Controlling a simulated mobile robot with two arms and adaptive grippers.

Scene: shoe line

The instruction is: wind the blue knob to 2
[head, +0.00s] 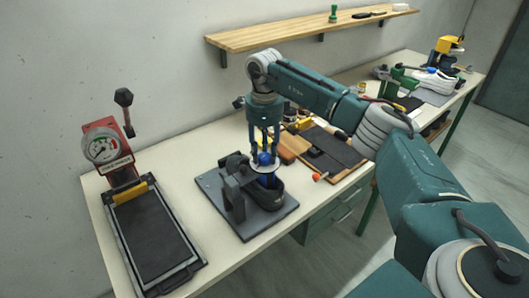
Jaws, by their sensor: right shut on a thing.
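The blue knob (265,158) stands on top of a dark device on a grey base plate (285,225), near the middle of the bench. A pale disc shows around the knob's foot, but its marks are too small to read, so I cannot tell the setting. My right gripper (264,152) points straight down from above, with its fingers shut on the blue knob and partly hiding it. A black shoe-shaped part (268,194) sits below the knob on the plate. My left gripper is not in view.
A press with a round gauge (102,147) and a black pad (147,236) stands at the left. A dark mat (335,148) and small tools lie right of the device. A white shoe (433,82) is farther back. A wooden shelf (300,30) hangs on the wall.

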